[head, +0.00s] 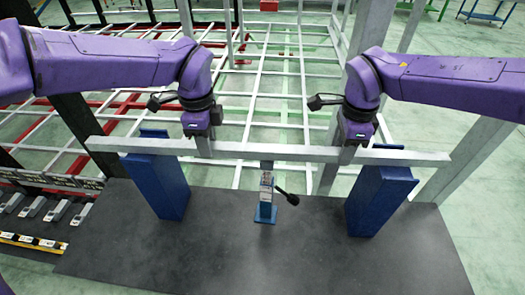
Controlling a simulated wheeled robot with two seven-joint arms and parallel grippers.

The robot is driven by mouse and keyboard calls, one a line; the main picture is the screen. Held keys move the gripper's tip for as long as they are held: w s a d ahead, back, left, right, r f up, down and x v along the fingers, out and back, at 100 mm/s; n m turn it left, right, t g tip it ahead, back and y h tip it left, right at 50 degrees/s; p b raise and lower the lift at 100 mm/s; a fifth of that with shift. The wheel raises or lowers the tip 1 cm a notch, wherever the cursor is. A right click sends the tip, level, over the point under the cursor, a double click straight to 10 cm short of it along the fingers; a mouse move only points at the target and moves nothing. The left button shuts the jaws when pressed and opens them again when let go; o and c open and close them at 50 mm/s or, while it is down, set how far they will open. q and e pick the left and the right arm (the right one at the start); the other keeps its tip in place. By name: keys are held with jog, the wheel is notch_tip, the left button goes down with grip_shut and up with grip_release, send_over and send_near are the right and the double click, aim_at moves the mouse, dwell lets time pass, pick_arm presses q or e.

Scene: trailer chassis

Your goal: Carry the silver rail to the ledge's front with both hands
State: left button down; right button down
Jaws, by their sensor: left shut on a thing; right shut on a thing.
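The silver rail (285,152) is a long square bar lying level across the head view. My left gripper (203,146) is shut on it left of its middle. My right gripper (350,152) is shut on it right of its middle. The fingertips are partly hidden behind the wrists. The rail crosses the tops of the left blue support (160,187) and the right blue support (380,200). I cannot tell whether it rests on them or is just above. The dark grey ledge (250,255) lies below, with its front toward the bottom of the view.
A blue toggle clamp (266,208) with a black handle stands on the ledge between the supports, under the rail. A white and red chassis frame (265,75) lies behind. Several grey parts (35,208) sit in a rack at left. The ledge's front area is clear.

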pick_arm(q)
jog(key=shift+w+r, duration=0.1)
jog(key=shift+r, duration=0.15)
